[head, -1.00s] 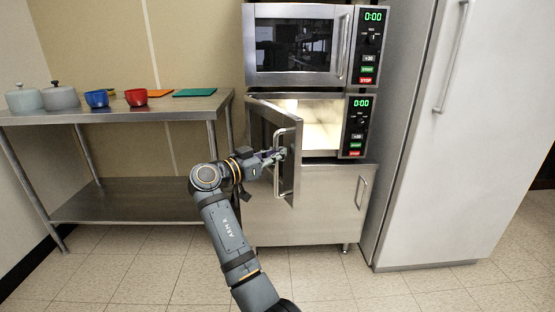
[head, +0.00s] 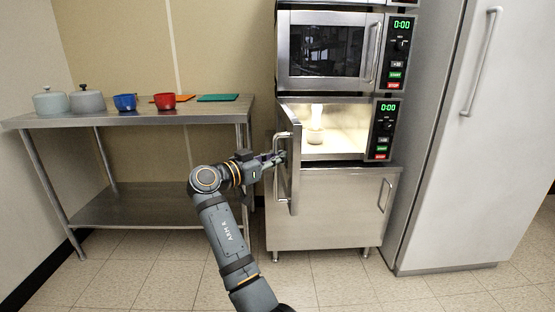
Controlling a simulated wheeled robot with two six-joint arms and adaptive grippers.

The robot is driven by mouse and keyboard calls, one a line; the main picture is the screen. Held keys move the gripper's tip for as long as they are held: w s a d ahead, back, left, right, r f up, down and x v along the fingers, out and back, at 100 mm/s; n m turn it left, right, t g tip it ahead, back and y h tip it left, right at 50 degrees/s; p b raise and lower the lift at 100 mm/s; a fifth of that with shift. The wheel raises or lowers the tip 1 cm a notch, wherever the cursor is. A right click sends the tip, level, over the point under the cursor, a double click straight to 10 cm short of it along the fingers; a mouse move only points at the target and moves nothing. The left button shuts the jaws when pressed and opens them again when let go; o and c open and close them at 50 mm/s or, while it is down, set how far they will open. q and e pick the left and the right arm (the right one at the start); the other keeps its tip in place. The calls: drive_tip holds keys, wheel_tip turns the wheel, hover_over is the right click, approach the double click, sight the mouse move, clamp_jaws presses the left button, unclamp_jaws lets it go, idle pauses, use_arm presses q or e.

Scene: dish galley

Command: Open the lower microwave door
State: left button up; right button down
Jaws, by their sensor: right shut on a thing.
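The lower microwave (head: 385,140) stands on a steel cabinet with its inside lit. Its door (head: 293,175) is swung wide open to the left and shows almost edge-on. The door's bar handle (head: 277,180) is on the door's outer face. My right gripper (head: 278,158) is at this handle and shut on it; the fingertips are small and partly hidden by the handle. A pale object (head: 316,128), perhaps a container, shows inside the lit cavity. My left gripper is out of the picture.
The upper microwave (head: 330,48) is shut above. A steel table (head: 150,115) on the left holds pots (head: 88,100), a blue bowl (head: 125,102), a red bowl (head: 165,101) and a green board (head: 218,97). A tall fridge (head: 470,140) stands right. The floor in front is clear.

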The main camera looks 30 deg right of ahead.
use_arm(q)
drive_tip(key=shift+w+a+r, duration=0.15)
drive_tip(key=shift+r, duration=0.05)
use_arm(e)
drive_tip(key=shift+a+f, duration=0.15)
drive_tip(key=shift+f, duration=0.15)
drive_tip(key=c, duration=1.8)
unclamp_jaws()
drive_tip(key=o, duration=0.4)
drive_tip(key=shift+s+a+r, duration=0.15)
drive_tip(key=shift+a+r, duration=0.05)
drive_tip(key=shift+r, duration=0.05)
drive_tip(key=shift+o, duration=0.2)
drive_tip(key=shift+d, duration=0.1)
